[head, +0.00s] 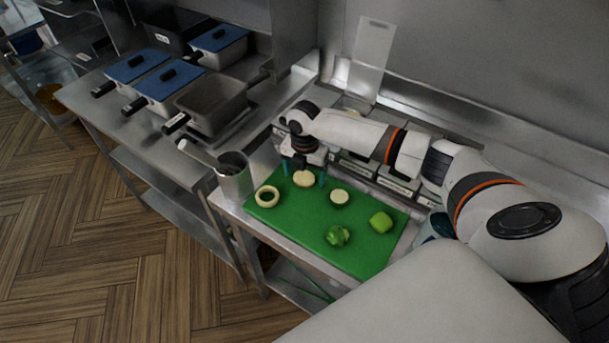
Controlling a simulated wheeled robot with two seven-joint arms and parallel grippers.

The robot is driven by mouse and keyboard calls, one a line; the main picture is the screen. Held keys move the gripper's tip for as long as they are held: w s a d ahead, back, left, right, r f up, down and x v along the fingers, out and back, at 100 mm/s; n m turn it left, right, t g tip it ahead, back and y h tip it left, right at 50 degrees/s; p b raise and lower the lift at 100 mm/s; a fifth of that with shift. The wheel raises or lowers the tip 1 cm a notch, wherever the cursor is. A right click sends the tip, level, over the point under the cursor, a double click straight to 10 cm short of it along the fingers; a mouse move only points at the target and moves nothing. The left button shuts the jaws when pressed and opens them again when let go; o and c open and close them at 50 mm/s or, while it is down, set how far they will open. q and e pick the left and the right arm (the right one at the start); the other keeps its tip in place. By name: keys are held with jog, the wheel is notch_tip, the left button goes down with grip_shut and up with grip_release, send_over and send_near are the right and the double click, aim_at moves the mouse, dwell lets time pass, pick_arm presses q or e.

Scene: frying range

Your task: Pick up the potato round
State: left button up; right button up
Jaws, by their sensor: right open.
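A pale beige disc, which looks like the potato round (303,180), lies on the green cutting board (290,222) near its far edge. My right gripper (303,174) reaches over the board's far side and points down. Its two teal fingertips are apart, one to the left and one to the right of the disc. The fingers are open, and I cannot tell whether either touches the disc. My left gripper is not in view.
On the board are a pale ring (267,204), a dark-rimmed pale slice (340,197), a broccoli piece (338,236) and a green piece (381,222). A metal pot (235,182) stands left of the board. Labelled containers (392,184) line the back.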

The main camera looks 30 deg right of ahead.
jog(key=shift+f, duration=0.15)
jog(key=c, duration=0.8)
jog(key=shift+c, duration=0.2)
